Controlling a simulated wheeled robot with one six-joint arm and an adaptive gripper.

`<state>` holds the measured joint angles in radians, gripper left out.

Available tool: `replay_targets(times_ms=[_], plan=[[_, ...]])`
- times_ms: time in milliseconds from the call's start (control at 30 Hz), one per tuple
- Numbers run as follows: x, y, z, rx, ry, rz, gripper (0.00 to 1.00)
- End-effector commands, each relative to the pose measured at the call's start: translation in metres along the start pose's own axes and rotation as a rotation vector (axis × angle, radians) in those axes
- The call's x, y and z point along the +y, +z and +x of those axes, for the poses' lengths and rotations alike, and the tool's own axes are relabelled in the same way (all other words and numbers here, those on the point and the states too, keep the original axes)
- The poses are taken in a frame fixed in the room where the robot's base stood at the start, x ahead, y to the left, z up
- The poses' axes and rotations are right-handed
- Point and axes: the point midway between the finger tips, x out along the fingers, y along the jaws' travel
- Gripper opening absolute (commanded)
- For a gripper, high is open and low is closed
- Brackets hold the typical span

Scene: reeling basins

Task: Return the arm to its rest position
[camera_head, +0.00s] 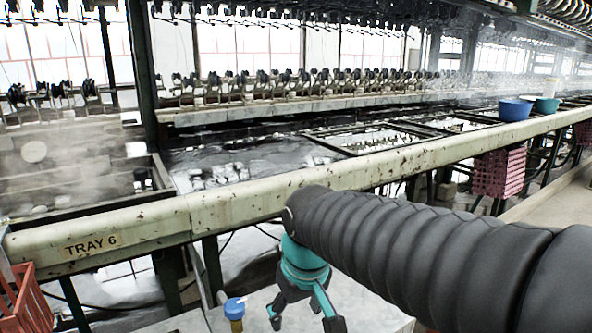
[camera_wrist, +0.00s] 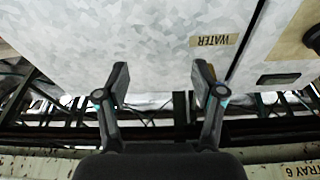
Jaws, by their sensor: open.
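My gripper (camera_head: 304,316) hangs below the end of my black ribbed arm, in front of the beam (camera_head: 250,197) with the TRAY 6 label (camera_head: 91,243). Its teal body and fingers point down. In the wrist view my gripper (camera_wrist: 160,80) shows its two fingers spread apart with nothing between them. Beyond the fingertips is a pale mottled surface (camera_wrist: 140,40) with a WATER label (camera_wrist: 214,41), seen upside down. The arm reaches in from the right and hides part of the floor and the beam's underside.
A blue-capped container (camera_head: 235,312) stands left of my gripper. A red crate (camera_head: 24,303) is at the lower left. Pink crates (camera_head: 499,172) hang at the beam on the right. A blue basin (camera_head: 515,109) and a teal basin (camera_head: 546,104) sit farther back. Steaming basins lie behind the beam.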

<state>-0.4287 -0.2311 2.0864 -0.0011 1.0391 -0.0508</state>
Motion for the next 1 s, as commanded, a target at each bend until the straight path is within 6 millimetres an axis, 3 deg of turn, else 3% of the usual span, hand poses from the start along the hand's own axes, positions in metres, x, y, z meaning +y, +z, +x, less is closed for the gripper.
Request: replay_targets(times_ms=[200, 500, 633, 767, 1000], plan=[[0.036, 0.065, 0.003, 0.074, 0.037, 0.162, 0.68], [0.066, 0.144, 0.004, 0.155, 0.1, 0.338, 0.68], [0.076, 0.162, -0.005, 0.196, 0.129, 0.397, 0.68], [0.086, 0.168, -0.017, 0.237, 0.155, 0.438, 0.68], [0.089, 0.17, -0.018, 0.237, 0.161, 0.454, 0.68]])
